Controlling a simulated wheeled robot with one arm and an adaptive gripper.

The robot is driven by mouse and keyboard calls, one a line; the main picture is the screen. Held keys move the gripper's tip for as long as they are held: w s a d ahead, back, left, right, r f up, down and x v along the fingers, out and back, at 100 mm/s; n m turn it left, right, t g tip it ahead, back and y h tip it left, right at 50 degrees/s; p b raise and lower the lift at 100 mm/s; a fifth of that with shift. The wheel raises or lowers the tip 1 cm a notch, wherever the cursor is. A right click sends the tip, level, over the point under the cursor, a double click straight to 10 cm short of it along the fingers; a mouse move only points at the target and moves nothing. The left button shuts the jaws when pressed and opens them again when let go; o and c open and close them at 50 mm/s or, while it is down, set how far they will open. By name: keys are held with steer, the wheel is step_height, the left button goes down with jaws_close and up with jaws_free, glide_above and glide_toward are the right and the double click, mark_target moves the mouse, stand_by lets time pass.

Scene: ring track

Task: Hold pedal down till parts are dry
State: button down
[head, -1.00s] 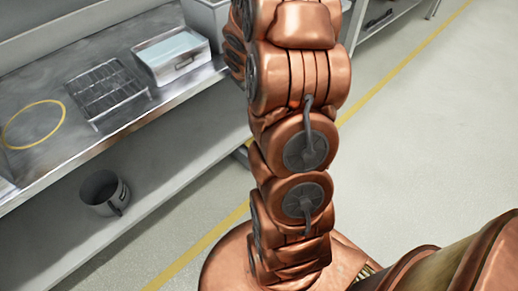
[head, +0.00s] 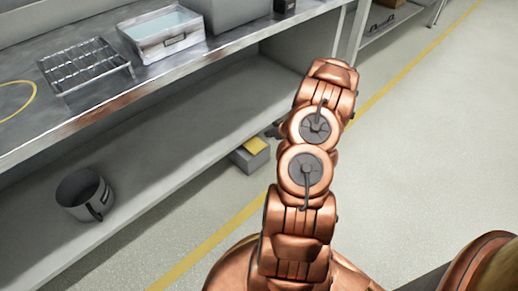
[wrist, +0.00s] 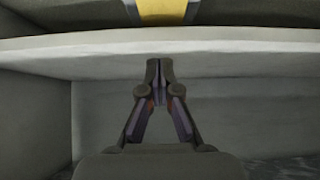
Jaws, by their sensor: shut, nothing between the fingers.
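The pedal (head: 257,145) is a grey box with a yellow top, on the floor at the bench's lower edge, just left of my arm. My gripper (wrist: 160,65) is shut and empty in the wrist view. A yellow patch (wrist: 162,10), probably the pedal's top, shows at the top edge there, ahead of the fingertips and apart from them in the picture. Most of my gripper is hidden behind my arm in the head view. I cannot make out the parts. A wire rack (head: 85,70) stands on the bench; I cannot tell whether anything lies on it.
A metal tray of pale liquid (head: 160,32) stands on the steel bench beside a grey box (head: 222,10). A dark mug-like pot (head: 84,194) sits on the lower shelf (head: 165,150). A pale ledge (wrist: 230,55) crosses the wrist view. Floor to the right is clear.

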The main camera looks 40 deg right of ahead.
steer(key=shift+s+f, duration=0.25)
steer(key=shift+f, duration=0.25)
steer(key=shift+w+f, duration=0.1)
steer(key=b, duration=0.4)
glide_above(255, 144)
steer(key=s, duration=0.3)
steer(key=f, duration=0.7)
steer(key=shift+w+a+f, duration=0.1)
steer(key=shift+a+f, duration=0.05)
steer(key=shift+a, duration=0.05)
step_height(255, 144, down, 2)
steer(key=shift+f+b, duration=0.15)
steer(key=shift+b, duration=0.35)
steer(key=shift+d+f+b, duration=0.1)
steer(key=shift+f+b, duration=0.2)
steer(key=shift+f, duration=0.35)
